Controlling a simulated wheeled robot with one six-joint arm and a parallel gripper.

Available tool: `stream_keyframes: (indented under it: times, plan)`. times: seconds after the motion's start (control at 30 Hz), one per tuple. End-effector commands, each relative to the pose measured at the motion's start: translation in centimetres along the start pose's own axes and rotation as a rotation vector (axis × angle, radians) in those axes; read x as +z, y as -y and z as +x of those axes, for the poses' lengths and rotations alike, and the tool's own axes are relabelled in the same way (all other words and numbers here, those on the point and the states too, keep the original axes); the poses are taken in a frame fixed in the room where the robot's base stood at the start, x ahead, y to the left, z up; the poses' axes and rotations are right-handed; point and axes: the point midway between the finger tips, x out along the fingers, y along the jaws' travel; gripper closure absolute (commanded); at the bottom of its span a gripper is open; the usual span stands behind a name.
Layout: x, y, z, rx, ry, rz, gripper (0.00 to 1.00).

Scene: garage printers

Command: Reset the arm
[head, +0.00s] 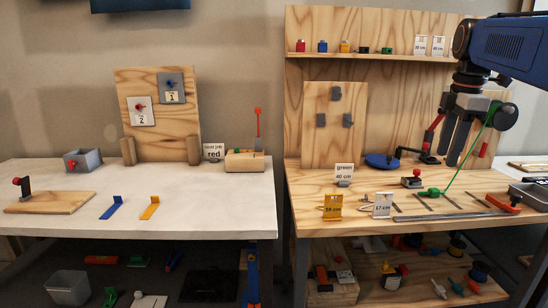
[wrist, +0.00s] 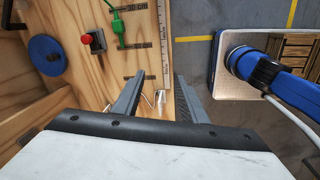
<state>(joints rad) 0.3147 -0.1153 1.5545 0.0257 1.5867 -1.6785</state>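My arm reaches in from the upper right of the head view. My gripper (head: 458,158) points down above the right wooden bench, in front of the upright back panel. In the wrist view my gripper (wrist: 156,90) shows two dark fingers with a wide gap between them. It is open and nothing is held between the fingers. The bench top lies below the fingertips, apart from them.
A green clip (head: 433,192), a red-button box (head: 411,179), a ruler (head: 450,215) and a blue disc (head: 382,160) lie on the right bench.

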Motion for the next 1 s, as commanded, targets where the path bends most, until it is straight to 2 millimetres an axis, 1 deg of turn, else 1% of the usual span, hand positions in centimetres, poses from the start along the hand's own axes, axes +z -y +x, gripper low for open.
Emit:
stream_keyframes:
  times: [0.03, 0.2, 0.37, 0.5, 0.67, 0.8, 0.9, 1.0]
  plan:
    - [-0.9, 1.4, 0.5, 0.012, 0.0, 0.046, 0.61]
    - [-3.4, 6.2, 3.1, 0.06, -0.008, 0.268, 0.61]
    - [-5.3, 10.7, 6.1, 0.102, -0.03, 0.476, 0.61]
    - [-6.6, 14.8, 9.2, 0.135, -0.059, 0.659, 0.61]
    - [-7.7, 19.5, 13.1, 0.165, -0.105, 0.867, 0.61]
    - [-8.3, 23.6, 16.9, 0.184, -0.155, 1.047, 0.61]
    - [-8.6, 26.1, 19.5, 0.192, -0.191, 1.161, 0.61]
    - [-8.8, 28.0, 21.7, 0.194, -0.221, 1.252, 0.61]
